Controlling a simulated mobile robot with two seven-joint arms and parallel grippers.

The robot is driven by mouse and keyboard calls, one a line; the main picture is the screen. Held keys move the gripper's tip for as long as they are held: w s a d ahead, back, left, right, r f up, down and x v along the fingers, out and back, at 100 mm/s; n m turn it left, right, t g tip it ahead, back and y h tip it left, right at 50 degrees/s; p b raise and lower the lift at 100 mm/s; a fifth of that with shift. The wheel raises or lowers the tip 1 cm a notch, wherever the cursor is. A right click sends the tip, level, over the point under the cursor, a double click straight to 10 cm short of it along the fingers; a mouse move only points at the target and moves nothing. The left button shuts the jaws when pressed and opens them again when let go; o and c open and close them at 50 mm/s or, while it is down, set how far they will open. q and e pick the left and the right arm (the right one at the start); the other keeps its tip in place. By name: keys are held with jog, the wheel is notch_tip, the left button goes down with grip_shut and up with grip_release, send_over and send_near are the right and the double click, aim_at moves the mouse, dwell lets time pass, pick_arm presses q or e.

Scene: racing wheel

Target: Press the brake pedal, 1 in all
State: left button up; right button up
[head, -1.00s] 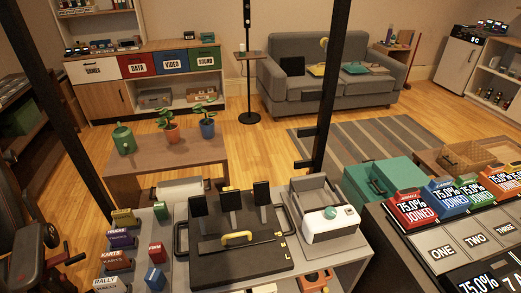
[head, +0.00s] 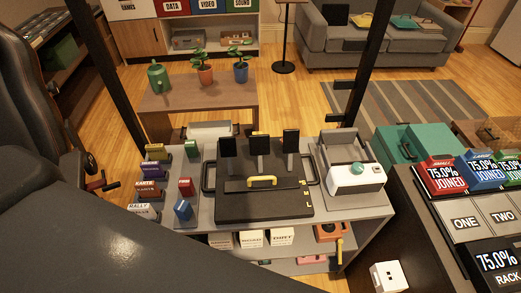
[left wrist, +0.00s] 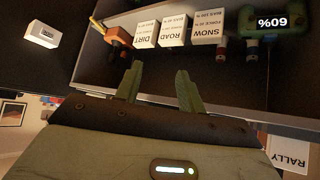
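The black pedal unit (head: 258,202) stands on a grey shelf top in the head view, with a yellow handle (head: 262,182) on its front. Three upright black pedals rise at its back: left (head: 228,147), middle (head: 260,146) and right (head: 291,141). No label I can read tells which is the brake. My left gripper (left wrist: 156,84) shows in the left wrist view with its two fingers apart and nothing between them. It faces the shelf's lower compartment; the pedals are not in that view. My right gripper is not in view.
A white and grey device (head: 354,176) stands right of the pedals, and several small labelled blocks (head: 185,187) stand left. White boxes (left wrist: 172,32) sit on the lower shelf. A dark part, probably my left arm, covers the lower left of the head view.

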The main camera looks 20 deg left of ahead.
pick_arm(q)
grip_shut()
dwell(1.4)
